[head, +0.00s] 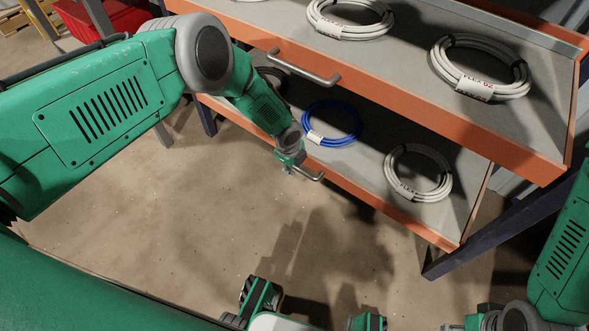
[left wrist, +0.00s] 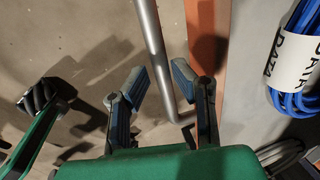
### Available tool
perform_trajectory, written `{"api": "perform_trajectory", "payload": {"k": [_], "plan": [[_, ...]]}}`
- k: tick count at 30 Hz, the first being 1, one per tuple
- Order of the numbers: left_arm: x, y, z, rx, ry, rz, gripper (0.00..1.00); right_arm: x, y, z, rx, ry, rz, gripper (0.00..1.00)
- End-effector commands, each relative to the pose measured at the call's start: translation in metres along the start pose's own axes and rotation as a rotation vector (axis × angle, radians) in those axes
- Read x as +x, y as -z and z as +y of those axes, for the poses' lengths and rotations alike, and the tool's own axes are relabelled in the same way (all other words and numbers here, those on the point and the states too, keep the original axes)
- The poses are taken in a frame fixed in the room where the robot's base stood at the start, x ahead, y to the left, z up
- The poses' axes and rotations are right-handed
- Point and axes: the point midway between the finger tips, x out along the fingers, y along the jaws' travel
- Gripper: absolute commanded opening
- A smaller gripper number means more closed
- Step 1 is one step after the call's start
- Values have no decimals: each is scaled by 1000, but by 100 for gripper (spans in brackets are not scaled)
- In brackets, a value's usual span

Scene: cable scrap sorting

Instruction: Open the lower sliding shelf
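The lower sliding shelf (head: 374,193) has a grey bed and an orange front edge. It lies under the upper shelf, which hides its back part. Its metal handle (head: 309,174) is on the front edge, partly covered by my left gripper (head: 289,166). In the left wrist view, the handle bar (left wrist: 151,42) passes between the two fingers of the left gripper (left wrist: 158,73). The fingers are spread, with a gap to the bar; depth and contact are unclear. My right gripper (head: 462,326) shows only partly at the bottom edge, so its opening cannot be read.
The upper shelf (head: 430,92) has its own handle (head: 304,69) and carries white cable coils. A blue coil (head: 332,142) and a white coil (head: 388,172) lie on the lower shelf. A dark frame leg (head: 490,238) stands at right. The floor in front is clear.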

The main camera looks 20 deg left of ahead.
Motion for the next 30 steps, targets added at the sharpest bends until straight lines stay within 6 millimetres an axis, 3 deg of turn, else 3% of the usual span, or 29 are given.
{"api": "perform_trajectory", "payload": {"k": [10, 12, 20, 26, 30], "plan": [[3, 0, -1, 0, 1, 1, 22, 2, 0, 0, 1, -1, 1, 40], [3, 0, -1, 0, 2, 2, 0, 2, 0, 0, 1, -1, 1, 40], [2, -2, 0, 0, 1, -2, 0, 0, 0, 0, 1, 0, 1, 40], [-3, -4, 16, 1, -4, -5, 0, -14, 1, 0, 1, 0, 1, 40], [-10, -6, 40, 2, -8, -5, 0, -33, 2, 1, 1, 0, 1, 40]]}}
